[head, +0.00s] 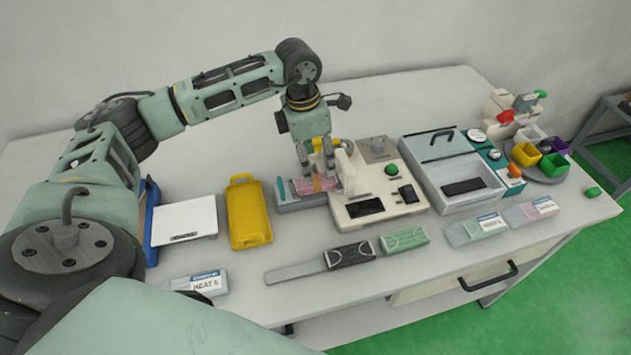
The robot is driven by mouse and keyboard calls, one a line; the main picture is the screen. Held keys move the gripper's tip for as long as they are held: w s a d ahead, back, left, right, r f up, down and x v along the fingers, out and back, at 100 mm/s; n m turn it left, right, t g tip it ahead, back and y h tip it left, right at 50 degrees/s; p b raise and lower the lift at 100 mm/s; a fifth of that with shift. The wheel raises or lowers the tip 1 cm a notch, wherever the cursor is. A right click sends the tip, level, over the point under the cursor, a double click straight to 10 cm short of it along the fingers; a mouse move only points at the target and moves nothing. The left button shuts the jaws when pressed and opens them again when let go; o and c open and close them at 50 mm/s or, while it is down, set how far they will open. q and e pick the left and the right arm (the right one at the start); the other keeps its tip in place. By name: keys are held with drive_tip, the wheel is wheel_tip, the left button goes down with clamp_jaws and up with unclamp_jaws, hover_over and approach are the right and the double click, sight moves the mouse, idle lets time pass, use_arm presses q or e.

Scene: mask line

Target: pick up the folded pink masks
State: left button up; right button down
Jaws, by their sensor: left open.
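The folded pink masks (318,185) lie in a low grey holder (288,207) near the middle of the table, left of a cream machine. My left gripper (318,168) points down right above them, its fingers open. The fingertips are close to the masks; I cannot tell whether they touch. The gripper hides part of the masks' far side. My right gripper is not in view.
A yellow case (248,212) and a white plate (184,220) are left of the holder. The cream machine (375,213) stands close on the right. Black (351,254) and green (404,240) folded packs lie in front. Labelled packs (475,229) lie front right.

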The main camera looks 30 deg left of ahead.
sight(316, 180)
use_arm(q)
wheel_tip(316, 180, down, 6)
drive_tip(key=shift+s+d+r+p, duration=0.15)
drive_tip(key=shift+r+p, duration=0.1)
drive_tip(key=shift+p, duration=1)
drive_tip(key=shift+w+d+f, duration=0.1)
drive_tip(key=shift+w+f, duration=0.1)
drive_tip(key=shift+f, duration=0.4)
drive_tip(key=c, duration=1)
drive_tip(key=shift+o, duration=0.2)
drive_tip(key=shift+r, duration=0.1)
drive_tip(key=shift+r, duration=0.25)
wheel_tip(316, 180, up, 9)
drive_tip(key=b, duration=0.3)
drive_tip(key=s+d+r+m+g, duration=0.1)
drive_tip(key=s+d+m, duration=0.5)
drive_tip(key=m, duration=0.8)
drive_tip(key=s+d+m+g, duration=0.1)
drive_tip(key=s+d+m, duration=0.6)
drive_tip(key=m, duration=0.7)
drive_tip(key=shift+s+d+r+y, duration=0.25)
drive_tip(key=shift+s+r+y, duration=0.15)
drive_tip(key=shift+s, duration=0.55)
